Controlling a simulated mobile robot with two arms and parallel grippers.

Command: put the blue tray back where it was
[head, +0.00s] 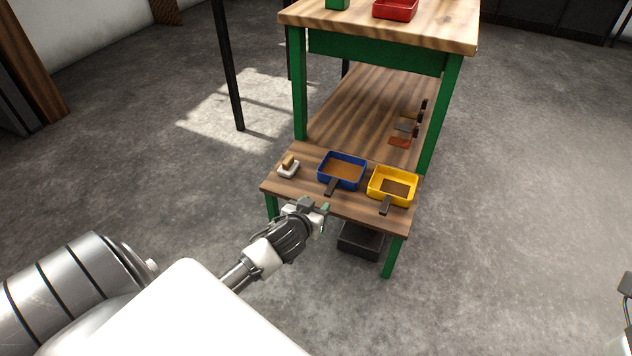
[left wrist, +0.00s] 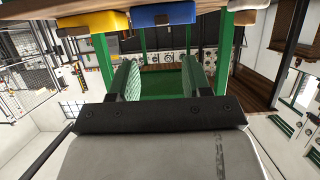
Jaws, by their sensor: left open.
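The blue tray (head: 342,170) sits on the low wooden shelf of the green-legged bench in the head view, with a dark handle pointing to the front. In the left wrist view the blue tray (left wrist: 163,14) shows at the top edge, next to the yellow tray (left wrist: 93,22). My left gripper (head: 314,207) is at the front edge of the low shelf, in front of the blue tray and apart from it. In the left wrist view its two fingers (left wrist: 162,80) stand apart with nothing between them.
The yellow tray (head: 392,186) stands right of the blue one on the low shelf (head: 290,191). A small white block with a wooden top (head: 288,168) is at the left. A red tray (head: 395,9) is on the upper top. A dark box (head: 361,240) is under the shelf.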

